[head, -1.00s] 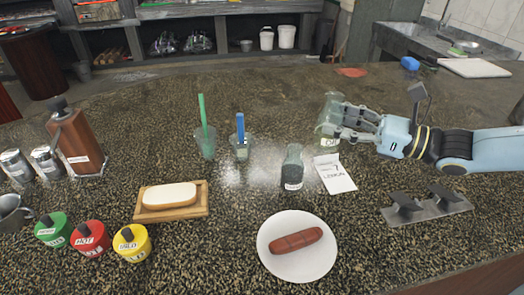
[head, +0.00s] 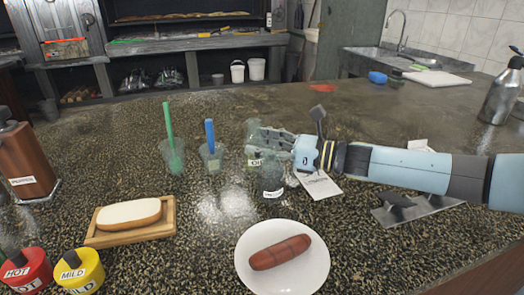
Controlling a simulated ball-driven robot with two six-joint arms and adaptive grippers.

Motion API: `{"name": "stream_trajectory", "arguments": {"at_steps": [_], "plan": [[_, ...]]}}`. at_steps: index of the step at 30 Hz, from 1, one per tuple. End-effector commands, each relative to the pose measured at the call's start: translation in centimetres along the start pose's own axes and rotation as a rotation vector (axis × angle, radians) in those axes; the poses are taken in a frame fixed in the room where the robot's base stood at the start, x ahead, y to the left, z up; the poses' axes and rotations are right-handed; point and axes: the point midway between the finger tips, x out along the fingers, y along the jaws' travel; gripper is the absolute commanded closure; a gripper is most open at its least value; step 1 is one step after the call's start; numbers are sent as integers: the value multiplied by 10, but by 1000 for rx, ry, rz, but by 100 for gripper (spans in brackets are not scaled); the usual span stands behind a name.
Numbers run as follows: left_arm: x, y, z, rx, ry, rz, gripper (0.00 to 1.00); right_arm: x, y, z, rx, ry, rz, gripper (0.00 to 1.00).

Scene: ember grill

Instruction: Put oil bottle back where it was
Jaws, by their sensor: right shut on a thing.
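The oil bottle (head: 254,162) is a small clear greenish bottle with a white label, of which only part of the lettering shows. My right gripper (head: 262,140) is shut on it, its arm coming in from the right. The bottle is just behind and left of a dark glass jar (head: 272,180), which overlaps it in the picture. I cannot tell whether its base touches the counter. My left gripper is not in view.
A cup with a green brush (head: 172,157) and a cup with a blue brush (head: 211,156) stand left of the bottle. A white card (head: 320,185) lies right of the jar. In front are a plate with a sausage (head: 282,279) and a bun on a wooden board (head: 130,214).

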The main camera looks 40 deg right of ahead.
Motion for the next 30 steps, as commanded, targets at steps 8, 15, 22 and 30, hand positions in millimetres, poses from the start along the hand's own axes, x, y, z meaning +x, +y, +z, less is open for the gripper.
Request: {"name": "stream_trajectory", "arguments": {"at_steps": [8,15,22,30], "plan": [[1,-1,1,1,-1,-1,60,0,1,-8,0,-1,2,93],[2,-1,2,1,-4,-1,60,0,1,-10,0,0,1,43],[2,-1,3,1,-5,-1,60,0,1,-10,0,0,1,43],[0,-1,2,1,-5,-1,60,-29,1,-9,-1,7,3,43]]}}
